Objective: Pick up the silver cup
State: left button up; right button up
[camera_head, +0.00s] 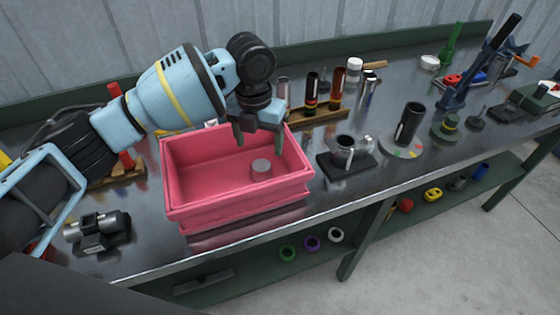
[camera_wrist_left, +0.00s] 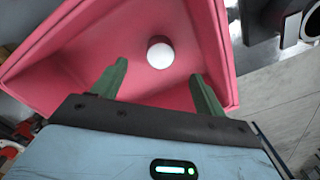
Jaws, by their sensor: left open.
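The silver cup (camera_head: 261,166) is a small round grey piece on the floor of the pink bin (camera_head: 240,205), toward its right end. In the left wrist view the cup (camera_wrist_left: 160,54) shows as a pale disc with a darker rim, beyond and between the fingertips. My left gripper (camera_head: 259,142) is open and empty, its green fingers pointing down over the bin, above the cup and apart from it. The fingers (camera_wrist_left: 159,70) also show in the left wrist view, spread wider than the cup. My right gripper is not in view.
The bin walls surround the cup. A dark fixture with a metal cup-like part (camera_head: 345,150) stands right of the bin. A rack with upright tubes (camera_head: 320,115) stands behind it, and a black clamp block (camera_head: 98,232) lies at left. The bench's front edge is close to the bin.

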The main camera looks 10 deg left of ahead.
aim_at(260, 166)
pick_arm(q)
jog(key=shift+w+f+m, duration=0.2)
jog(key=shift+f+m, duration=0.2)
jog(key=shift+m, duration=0.1)
jog(key=shift+s+f, duration=0.1)
jog(key=shift+f, duration=1.2)
jog(key=f, duration=0.2)
jog(key=s+f, duration=0.1)
jog(key=f, duration=0.1)
jog(key=shift+w+f, duration=0.1)
jog(key=shift+f, duration=0.45)
jog(key=shift+c, duration=0.4)
jog(key=c, duration=0.9)
